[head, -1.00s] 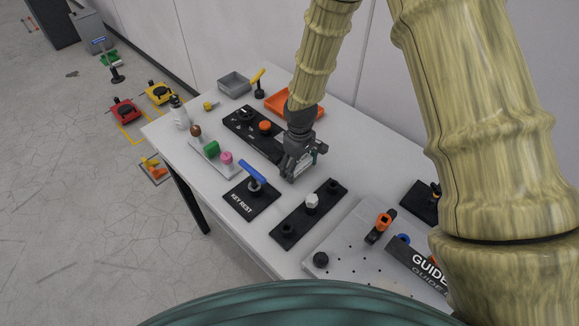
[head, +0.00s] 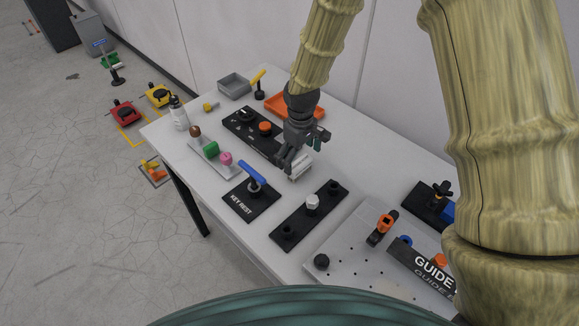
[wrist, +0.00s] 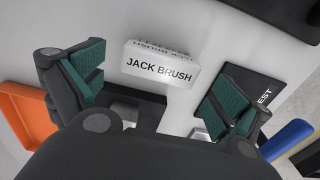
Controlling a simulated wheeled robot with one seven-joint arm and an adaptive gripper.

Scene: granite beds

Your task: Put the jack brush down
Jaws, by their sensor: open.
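A white block lettered JACK BRUSH (wrist: 160,65) shows in the wrist view, just beyond the space between my fingertips. In the head view the white block (head: 301,165) is small and partly hidden by my gripper (head: 287,166), low over the white table (head: 345,190). In the wrist view my gripper (wrist: 157,90) is open, its teal finger pads wide apart on either side. No finger appears to touch the block. Whether its underside rests fully on the table I cannot tell.
The KEY REST plate (head: 250,199) with a blue handle lies left of the gripper. A black panel with an orange knob (head: 265,128) and an orange tray (head: 297,105) are behind. A black strip with a white nut (head: 312,203) stands in front.

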